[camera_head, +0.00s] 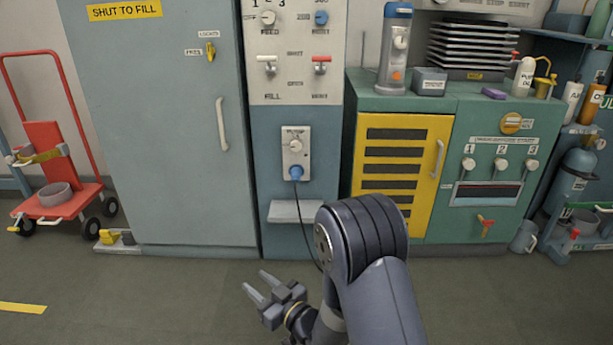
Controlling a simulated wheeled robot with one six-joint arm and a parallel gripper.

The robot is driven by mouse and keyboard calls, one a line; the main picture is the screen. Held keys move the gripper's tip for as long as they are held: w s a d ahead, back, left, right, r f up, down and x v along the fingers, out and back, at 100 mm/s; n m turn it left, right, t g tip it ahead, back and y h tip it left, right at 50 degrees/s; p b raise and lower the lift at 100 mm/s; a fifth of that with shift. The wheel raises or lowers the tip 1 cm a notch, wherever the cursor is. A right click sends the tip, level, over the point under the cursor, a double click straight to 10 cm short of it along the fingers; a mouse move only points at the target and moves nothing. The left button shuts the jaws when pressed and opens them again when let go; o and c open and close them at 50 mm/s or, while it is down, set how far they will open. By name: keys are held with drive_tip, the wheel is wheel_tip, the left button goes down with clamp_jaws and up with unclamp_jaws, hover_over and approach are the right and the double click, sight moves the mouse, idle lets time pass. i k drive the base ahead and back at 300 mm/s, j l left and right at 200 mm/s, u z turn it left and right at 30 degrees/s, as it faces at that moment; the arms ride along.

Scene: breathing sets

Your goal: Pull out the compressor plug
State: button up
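The compressor plug (295,172) is blue and sits in the lower part of a pale socket plate (296,147) on the blue-grey panel, left of the yellow louvred door. A dark cable hangs from the plug, and its lower part passes behind my arm. A grey knob is above the plug on the same plate. My gripper (262,284) is low in front of the panel, below and left of the plug and well apart from it. Its two fingers are spread and point to the upper left, with nothing between them.
A small grey shelf (294,211) juts out below the plug. The tall grey cabinet (163,125) stands left, the green compressor unit (495,135) right. A red trolley (58,175) is at far left. The floor before the panel is clear except for my arm.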

sight(296, 171)
drive_tip(key=i+j+z, duration=0.15)
drive_tip(key=z, duration=0.3)
drive_tip(key=j+z, duration=0.45)
drive_tip(key=i+j+z, duration=0.1)
drive_tip(key=j+z, duration=0.35)
drive_tip(key=k+j+z, duration=0.1)
drive_tip(key=j+z, duration=0.15)
drive_tip(key=j, duration=1.4)
